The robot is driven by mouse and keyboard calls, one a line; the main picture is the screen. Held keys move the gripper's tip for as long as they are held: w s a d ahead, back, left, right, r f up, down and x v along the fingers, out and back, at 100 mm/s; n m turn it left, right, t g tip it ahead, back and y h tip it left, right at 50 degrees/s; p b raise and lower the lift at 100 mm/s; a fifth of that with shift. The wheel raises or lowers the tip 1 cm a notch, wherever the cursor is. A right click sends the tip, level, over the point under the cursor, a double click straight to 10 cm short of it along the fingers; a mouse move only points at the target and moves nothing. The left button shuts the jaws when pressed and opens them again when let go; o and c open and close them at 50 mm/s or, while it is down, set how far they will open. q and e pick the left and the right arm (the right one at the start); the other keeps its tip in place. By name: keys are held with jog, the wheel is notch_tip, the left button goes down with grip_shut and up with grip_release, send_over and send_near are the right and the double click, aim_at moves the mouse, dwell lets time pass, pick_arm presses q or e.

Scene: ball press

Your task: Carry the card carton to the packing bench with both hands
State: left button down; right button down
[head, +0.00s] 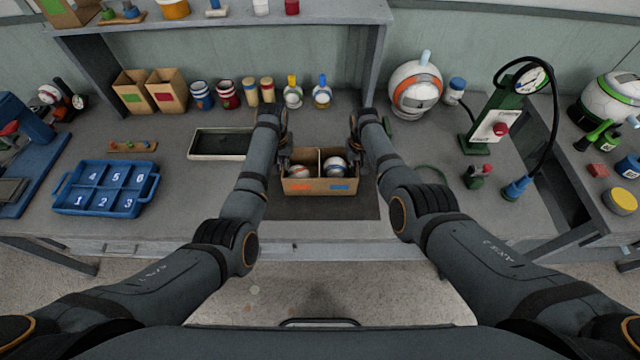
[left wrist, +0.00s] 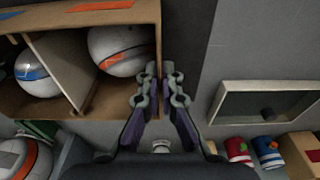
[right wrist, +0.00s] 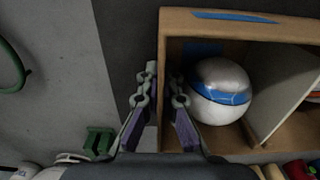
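The card carton (head: 320,186) is an open brown box with a divider and one ball in each half. It is on or just above the dark mat (head: 355,206) at the table's front middle; I cannot tell which. My left gripper (head: 284,162) is at its left end wall, one finger inside and one outside, closed on the wall in the left wrist view (left wrist: 159,70). My right gripper (head: 355,160) pinches the right end wall the same way, as the right wrist view shows (right wrist: 161,70). The orange-marked ball (left wrist: 122,48) and blue-marked ball (right wrist: 220,92) lie inside.
A dark shallow tray (head: 192,154) and a blue numbered tray (head: 62,207) lie to the left. Cups, small boxes and bottles line the back under a shelf (head: 230,18). A green press with a gauge (head: 488,115) stands at the right, near a green ring (head: 447,176).

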pick_arm(q)
jog(key=c, duration=1.9)
grip_release()
jog(key=shift+f, duration=0.2)
pick_arm(e)
jog(key=c, duration=1.9)
grip_release()
jog(key=shift+f, duration=0.2)
pick_arm(q)
jog(key=o, duration=0.4)
pick_arm(e)
jog(key=o, duration=0.4)
jog(key=shift+w, duration=0.1)
notch_tip(320, 180, up, 12)
pick_arm(q)
jog(key=r, duration=0.4)
jog(key=s+r, duration=0.1)
jog(key=r, duration=0.7)
jog(key=shift+s, duration=0.2)
